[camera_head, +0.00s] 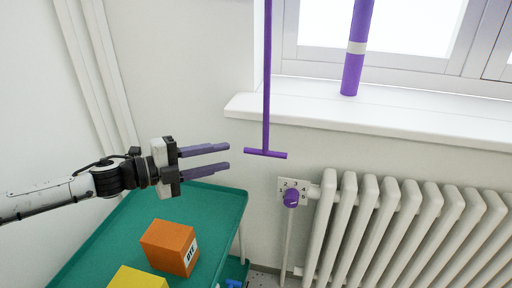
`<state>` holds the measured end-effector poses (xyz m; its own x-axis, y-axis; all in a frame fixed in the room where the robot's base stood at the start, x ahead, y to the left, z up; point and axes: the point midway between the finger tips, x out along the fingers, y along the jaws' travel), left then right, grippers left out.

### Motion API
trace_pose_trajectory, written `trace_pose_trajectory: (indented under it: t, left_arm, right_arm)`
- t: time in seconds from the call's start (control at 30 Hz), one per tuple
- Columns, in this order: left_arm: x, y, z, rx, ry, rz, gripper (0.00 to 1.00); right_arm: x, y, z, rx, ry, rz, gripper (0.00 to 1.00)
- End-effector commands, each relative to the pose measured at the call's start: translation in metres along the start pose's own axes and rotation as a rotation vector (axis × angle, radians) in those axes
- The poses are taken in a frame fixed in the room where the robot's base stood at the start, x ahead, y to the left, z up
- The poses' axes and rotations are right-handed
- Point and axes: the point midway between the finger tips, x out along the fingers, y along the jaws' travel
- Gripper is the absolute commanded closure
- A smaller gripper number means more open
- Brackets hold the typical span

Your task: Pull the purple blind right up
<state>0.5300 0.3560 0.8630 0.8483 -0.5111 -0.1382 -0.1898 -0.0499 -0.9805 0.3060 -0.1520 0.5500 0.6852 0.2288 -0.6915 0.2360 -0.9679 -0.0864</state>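A thin purple pull rod (267,80) hangs straight down in front of the wall and the left end of the windowsill. It ends in a short purple crossbar handle (265,154). The blind itself is not in view; the rod runs out of the top of the picture. My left gripper (229,157) comes in from the left with its two purple-grey fingers pointing right. It is open and empty, a gap showing between the fingers. Its tips are just left of the handle in the picture, apart from it. My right gripper is not in view.
A green trolley (222,206) below holds an orange box (170,247) and a yellow box (137,279). A white radiator (400,235) with a purple valve knob (291,198) stands right. A purple tube with a pale band (352,75) stands at the white windowsill (420,115).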

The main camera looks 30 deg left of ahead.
Motion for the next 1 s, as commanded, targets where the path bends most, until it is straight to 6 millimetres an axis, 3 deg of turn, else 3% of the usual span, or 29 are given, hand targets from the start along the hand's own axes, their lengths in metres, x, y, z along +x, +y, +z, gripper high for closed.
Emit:
trace_pose_trajectory:
  t: [0.67,1.0]
  left_arm:
    - [0.048,-0.004,0.000,0.003,0.000,-0.004,0.69]
    - [0.083,-0.003,0.001,0.000,-0.002,-0.003,0.69]
  right_arm:
    - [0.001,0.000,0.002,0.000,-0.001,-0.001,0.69]
    - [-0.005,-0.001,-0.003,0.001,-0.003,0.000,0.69]
